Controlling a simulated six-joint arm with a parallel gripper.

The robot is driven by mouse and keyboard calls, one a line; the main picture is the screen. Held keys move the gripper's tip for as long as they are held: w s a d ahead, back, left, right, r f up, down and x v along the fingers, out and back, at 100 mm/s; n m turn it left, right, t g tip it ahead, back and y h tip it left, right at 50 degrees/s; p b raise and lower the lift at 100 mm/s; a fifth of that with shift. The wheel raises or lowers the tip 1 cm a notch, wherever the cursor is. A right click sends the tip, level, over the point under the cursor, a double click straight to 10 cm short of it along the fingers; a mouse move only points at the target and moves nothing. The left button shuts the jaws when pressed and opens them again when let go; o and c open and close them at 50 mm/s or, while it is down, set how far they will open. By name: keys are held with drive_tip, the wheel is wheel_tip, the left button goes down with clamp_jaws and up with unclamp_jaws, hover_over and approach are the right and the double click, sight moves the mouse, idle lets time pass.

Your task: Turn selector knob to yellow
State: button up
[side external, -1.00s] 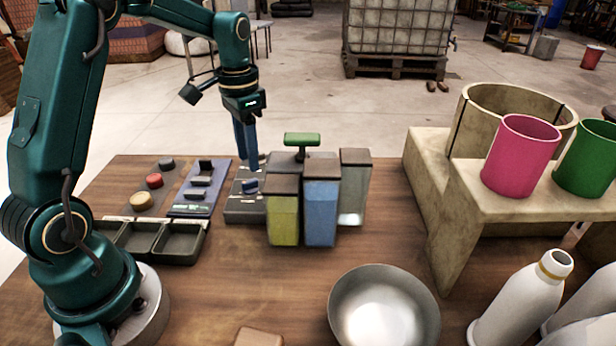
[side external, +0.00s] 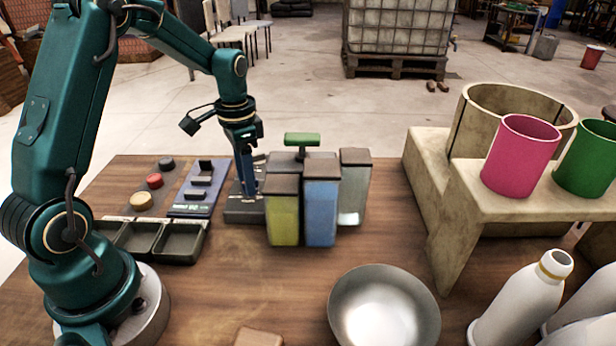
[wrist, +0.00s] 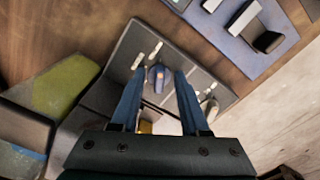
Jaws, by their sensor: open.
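The selector knob (wrist: 157,74) is a small blue knob on a dark grey panel (wrist: 195,72) with several pale marks around it, seen in the wrist view. A yellowish patch shows farther down the panel, partly hidden by my gripper. My gripper (wrist: 158,80) is open, with one blue finger on each side of the knob; I cannot tell whether they touch it. In the side view my gripper (side external: 248,192) reaches down to the grey panel (side external: 240,216), and its fingers hide the knob there.
Lidded yellow-green (side external: 283,218), blue (side external: 321,215) and grey (side external: 354,190) containers stand close to the right of the panel. A blue slider panel (side external: 189,210) lies to its left, with buttons beyond. A metal bowl (side external: 384,312) stands at the front.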

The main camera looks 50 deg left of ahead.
clamp_jaws()
drive_tip(key=shift+n, duration=0.6)
unclamp_jaws()
drive_tip(key=shift+r, duration=0.15)
